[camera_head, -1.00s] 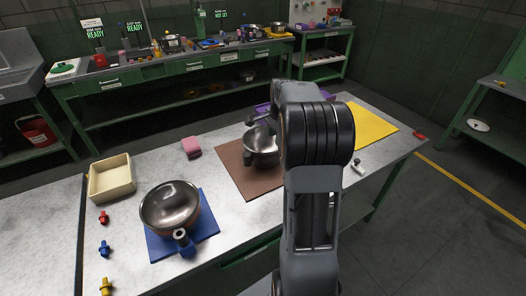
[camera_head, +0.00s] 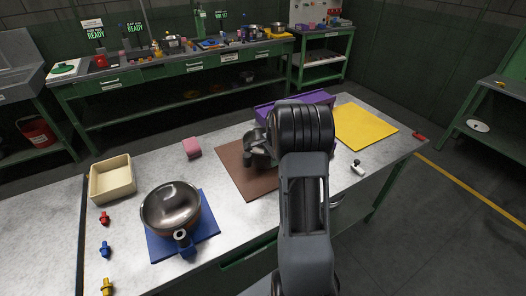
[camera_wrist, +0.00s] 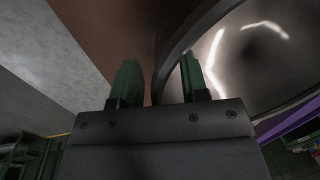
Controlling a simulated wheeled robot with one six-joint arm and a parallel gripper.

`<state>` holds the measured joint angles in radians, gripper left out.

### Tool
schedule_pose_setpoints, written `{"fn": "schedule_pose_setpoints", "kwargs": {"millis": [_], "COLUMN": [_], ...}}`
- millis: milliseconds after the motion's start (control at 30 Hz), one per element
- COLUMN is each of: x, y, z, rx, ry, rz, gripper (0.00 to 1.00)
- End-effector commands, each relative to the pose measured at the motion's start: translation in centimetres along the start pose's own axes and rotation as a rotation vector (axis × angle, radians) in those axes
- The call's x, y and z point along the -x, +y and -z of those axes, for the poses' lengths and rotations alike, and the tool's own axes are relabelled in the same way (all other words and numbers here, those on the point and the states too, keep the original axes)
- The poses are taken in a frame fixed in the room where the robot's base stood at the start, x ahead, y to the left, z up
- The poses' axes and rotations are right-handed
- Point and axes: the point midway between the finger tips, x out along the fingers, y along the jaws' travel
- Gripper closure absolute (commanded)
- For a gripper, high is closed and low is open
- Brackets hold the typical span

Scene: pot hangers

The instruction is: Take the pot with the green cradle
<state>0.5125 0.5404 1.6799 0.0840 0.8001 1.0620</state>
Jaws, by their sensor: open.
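A steel pot (camera_head: 249,136) is at the brown mat in the head view, largely hidden by my arm and gripper. Its shiny bowl (camera_wrist: 262,52) fills the upper right of the wrist view. My gripper (camera_wrist: 158,78) is open, with its two dark green fingers at the pot's rim. The rim appears to pass between the fingers, the right one over the bowl and the left one outside it. I cannot tell whether either finger touches. I cannot make out a green cradle in either view.
Another steel pot (camera_head: 172,205) sits on a blue mat (camera_head: 206,232). A cream tray (camera_head: 112,178), pink block (camera_head: 192,148), yellow mat (camera_head: 364,126) and purple tray (camera_head: 309,99) share the table. Small coloured pieces lie at the left. Bare table shows around the brown mat (camera_head: 240,184).

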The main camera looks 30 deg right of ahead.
Motion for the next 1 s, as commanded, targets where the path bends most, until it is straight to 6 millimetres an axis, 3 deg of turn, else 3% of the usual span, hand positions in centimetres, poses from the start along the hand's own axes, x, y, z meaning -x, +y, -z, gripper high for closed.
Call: {"fn": "schedule_pose_setpoints", "kwargs": {"millis": [300, 700, 1000], "x": [-0.28, -0.25, -0.24], "y": [-0.02, -0.03, -0.04], "z": [-0.01, -0.01, 0.00], "rx": [0.001, 0.001, 0.001], "ry": [0.000, 0.000, 0.001], "rz": [0.001, 0.001, 0.001], "gripper": [0.61, 0.99, 1.00]}}
